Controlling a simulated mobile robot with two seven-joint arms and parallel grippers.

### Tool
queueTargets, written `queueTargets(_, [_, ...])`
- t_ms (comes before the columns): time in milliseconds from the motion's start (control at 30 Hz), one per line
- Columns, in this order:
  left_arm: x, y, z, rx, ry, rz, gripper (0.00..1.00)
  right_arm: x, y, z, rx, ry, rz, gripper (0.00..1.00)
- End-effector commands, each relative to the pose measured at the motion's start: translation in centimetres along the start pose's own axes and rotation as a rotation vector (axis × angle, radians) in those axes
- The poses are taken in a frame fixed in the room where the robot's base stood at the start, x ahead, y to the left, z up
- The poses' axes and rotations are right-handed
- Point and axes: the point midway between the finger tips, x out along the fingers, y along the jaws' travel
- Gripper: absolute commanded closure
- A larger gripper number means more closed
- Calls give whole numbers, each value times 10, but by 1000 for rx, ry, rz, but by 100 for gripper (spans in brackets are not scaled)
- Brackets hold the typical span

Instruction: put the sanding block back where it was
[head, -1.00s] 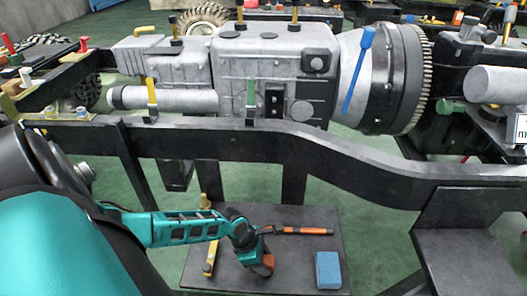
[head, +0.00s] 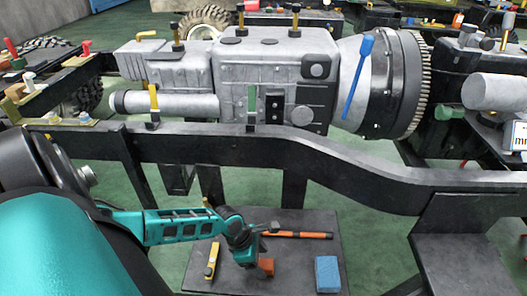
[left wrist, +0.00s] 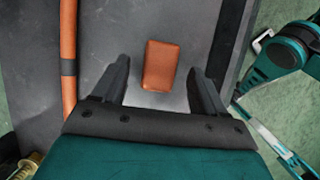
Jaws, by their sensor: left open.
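An orange-brown block (head: 266,267), which I take for the sanding block, lies on a dark grey board (head: 300,276) below the frame rail. In the left wrist view the block (left wrist: 162,65) lies between the two dark fingers of my left gripper (left wrist: 160,68), with a visible gap on each side. In the head view my left gripper (head: 262,246) is just above and behind the block, one finger partly hidden. It is open and empty. My right gripper is not seen.
An orange-handled tool (head: 298,235) lies behind the block, a yellow tool (head: 211,262) to its left, and a blue block (head: 327,273) to its right. The black chassis rail (head: 290,150) runs above the board. Bare board lies between the blocks.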

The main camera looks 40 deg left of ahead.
Motion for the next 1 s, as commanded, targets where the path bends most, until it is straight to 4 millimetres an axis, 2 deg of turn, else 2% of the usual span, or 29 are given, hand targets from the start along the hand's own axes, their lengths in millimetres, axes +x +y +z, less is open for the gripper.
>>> queueTargets(33, [-19,0,2,0,1,0,28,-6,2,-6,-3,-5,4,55])
queueTargets(100, [-35,0,2,1,1,1,28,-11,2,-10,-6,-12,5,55])
queueTargets(233, [-61,0,1,0,1,0,28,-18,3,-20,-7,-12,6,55])
queueTargets(400, [-82,0,0,0,1,0,28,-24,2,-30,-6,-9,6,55])
queueTargets(600, [-89,0,0,0,-1,0,28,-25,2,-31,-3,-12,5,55])
queueTargets(767, [-85,-7,5,64,-13,2,28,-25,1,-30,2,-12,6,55])
queueTargets(867, [-77,-23,18,237,-40,18,28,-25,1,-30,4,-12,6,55])
queueTargets(1000, [-67,-54,47,626,-94,84,28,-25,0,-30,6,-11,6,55])
